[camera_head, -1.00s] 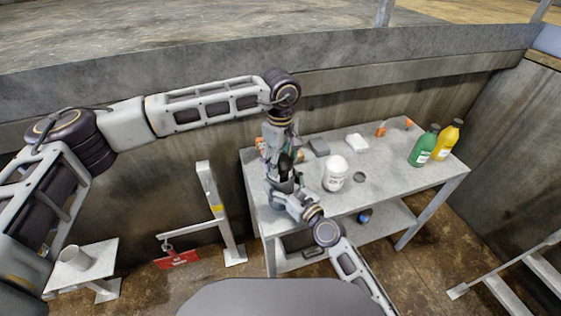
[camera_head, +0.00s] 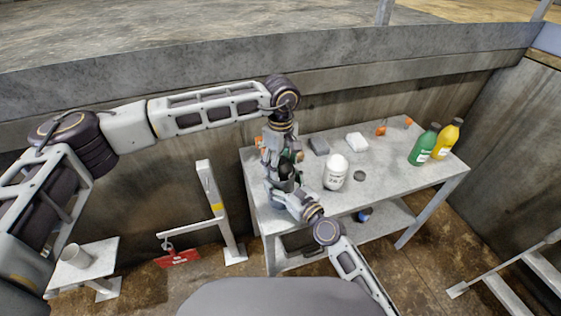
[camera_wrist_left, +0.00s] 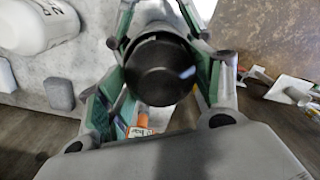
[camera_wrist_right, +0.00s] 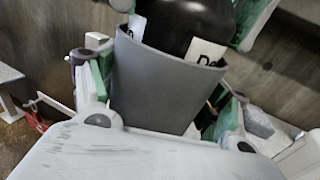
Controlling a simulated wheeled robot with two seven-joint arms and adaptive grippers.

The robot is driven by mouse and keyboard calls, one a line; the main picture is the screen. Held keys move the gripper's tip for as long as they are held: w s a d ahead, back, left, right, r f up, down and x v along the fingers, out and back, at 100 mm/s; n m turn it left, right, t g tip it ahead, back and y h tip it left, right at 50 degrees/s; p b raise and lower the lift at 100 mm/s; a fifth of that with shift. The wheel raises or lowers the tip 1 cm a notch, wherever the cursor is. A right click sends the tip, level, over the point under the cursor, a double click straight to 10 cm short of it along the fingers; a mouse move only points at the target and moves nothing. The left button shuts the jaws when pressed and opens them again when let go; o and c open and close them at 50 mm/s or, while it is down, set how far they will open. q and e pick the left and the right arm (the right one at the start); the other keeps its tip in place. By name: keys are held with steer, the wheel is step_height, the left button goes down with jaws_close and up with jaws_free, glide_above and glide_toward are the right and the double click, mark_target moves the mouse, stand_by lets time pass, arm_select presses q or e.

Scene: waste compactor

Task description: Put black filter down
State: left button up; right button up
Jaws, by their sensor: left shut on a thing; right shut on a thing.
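The black filter (camera_wrist_left: 160,70) is between the green-padded fingers of my left gripper (camera_wrist_left: 165,82), which is shut on it. In the right wrist view the black filter (camera_wrist_right: 190,22), with a white label, stands partly inside a grey cup (camera_wrist_right: 160,85). My right gripper (camera_wrist_right: 160,92) is shut on that cup from both sides. In the head view both grippers meet above the left end of the table (camera_head: 390,185), with the black filter (camera_head: 286,171) small between them. The filter's lower part is hidden in the cup.
A white bottle (camera_head: 336,173), a grey block (camera_head: 319,146), a white block (camera_head: 356,142), and green (camera_head: 422,147) and yellow (camera_head: 447,140) bottles stand on the table. A small side stand (camera_head: 103,262) holds a light cup (camera_head: 76,256).

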arm_select(q)
steer(key=o, duration=1)
steer(key=shift+f, duration=0.1)
step_height(320, 180, up, 13)
steer(key=shift+r, duration=0.15)
stand_by(0.3)
arm_select(e)
steer(key=o, duration=1.2)
steer(key=shift+c, duration=0.2)
